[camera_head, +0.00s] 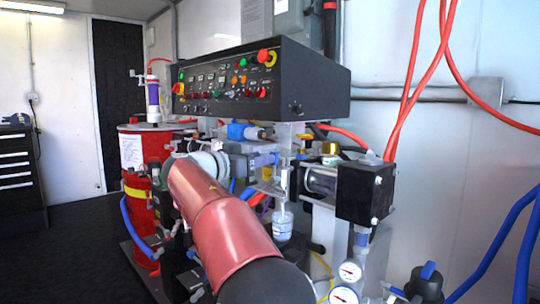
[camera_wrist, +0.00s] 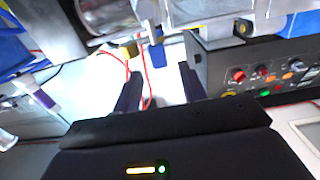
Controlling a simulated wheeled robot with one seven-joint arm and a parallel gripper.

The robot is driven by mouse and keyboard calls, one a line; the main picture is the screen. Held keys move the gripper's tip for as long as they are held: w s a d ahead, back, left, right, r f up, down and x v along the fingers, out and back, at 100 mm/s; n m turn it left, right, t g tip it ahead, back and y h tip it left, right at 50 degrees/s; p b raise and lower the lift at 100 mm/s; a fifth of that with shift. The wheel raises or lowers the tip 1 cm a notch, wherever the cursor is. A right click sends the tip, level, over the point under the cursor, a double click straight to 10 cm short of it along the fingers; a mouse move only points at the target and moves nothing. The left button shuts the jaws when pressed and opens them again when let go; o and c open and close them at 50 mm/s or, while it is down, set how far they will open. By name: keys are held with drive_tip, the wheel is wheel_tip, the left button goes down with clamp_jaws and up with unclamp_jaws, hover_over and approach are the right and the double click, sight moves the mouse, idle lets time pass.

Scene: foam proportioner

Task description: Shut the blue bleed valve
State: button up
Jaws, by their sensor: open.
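In the wrist view a small blue handle (camera_wrist: 157,52) shows just beyond the space between my fingertips; it may be the bleed valve. My gripper (camera_wrist: 160,83) is open, with its two dark fingers apart and nothing visibly held between them. The handle looks apart from both fingers. In the head view a blue fitting (camera_head: 238,131) sits under the control box; I cannot tell if it is the same part. My arm covers part of the machine there, and my fingers are hidden or too small to make out.
The black control box (camera_head: 265,80) overhangs the pipework, and its button panel also shows at right in the wrist view (camera_wrist: 265,70). A brass part (camera_wrist: 128,50) lies close left of the blue handle. Red hoses (camera_head: 410,90) hang at right. A red tank (camera_head: 140,150) stands at left.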

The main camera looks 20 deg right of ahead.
sight(274, 168)
drive_tip(key=p+x, duration=0.1)
drive_tip(key=x, duration=0.4)
drive_tip(key=shift+w+d, duration=0.1)
drive_tip(key=shift+d, duration=0.3)
clamp_jaws()
